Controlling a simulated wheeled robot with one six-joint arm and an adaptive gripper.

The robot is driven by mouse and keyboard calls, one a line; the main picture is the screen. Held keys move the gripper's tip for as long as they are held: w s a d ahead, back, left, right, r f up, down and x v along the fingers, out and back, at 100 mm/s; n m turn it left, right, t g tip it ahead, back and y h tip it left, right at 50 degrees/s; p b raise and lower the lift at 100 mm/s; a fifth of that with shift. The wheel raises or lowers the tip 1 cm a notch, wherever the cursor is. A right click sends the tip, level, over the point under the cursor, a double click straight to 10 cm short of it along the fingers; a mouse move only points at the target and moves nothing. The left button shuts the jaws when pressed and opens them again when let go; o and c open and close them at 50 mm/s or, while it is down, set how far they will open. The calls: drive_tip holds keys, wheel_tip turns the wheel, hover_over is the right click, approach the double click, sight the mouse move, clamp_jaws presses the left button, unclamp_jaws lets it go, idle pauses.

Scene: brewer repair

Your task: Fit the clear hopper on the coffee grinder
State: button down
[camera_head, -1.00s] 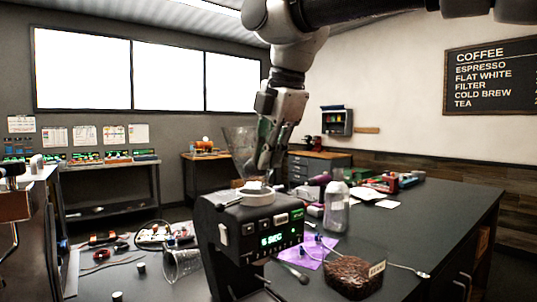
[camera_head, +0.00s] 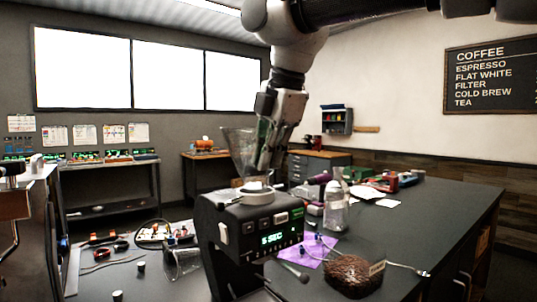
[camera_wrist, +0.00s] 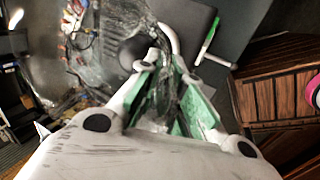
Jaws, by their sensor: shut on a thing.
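The clear hopper (camera_head: 238,147) is a see-through funnel shape, wider at the top, directly above the coffee grinder (camera_head: 235,240). My gripper (camera_head: 262,160) is shut on its right side. The hopper's lower end is close to the pale round collar (camera_head: 257,194) on the grinder top; I cannot tell whether they touch. The grinder is black, with buttons and a lit display on its front. In the wrist view, the green-padded fingers of my gripper (camera_wrist: 168,105) close on clear material (camera_wrist: 160,88); the hopper's outline is hard to make out there.
A clear container (camera_head: 182,264) stands left of the grinder, near cables. A clear bottle (camera_head: 336,205), a purple cloth (camera_head: 314,250) and a dark brown round thing (camera_head: 350,275) are to the right. The dark bench (camera_head: 440,215) is mostly bare at the far right.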

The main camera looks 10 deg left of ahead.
drive_tip(key=shift+f, duration=1.15)
idle(0.5)
drive_tip(key=c, duration=1.5)
unclamp_jaws()
drive_tip(key=v, duration=1.2)
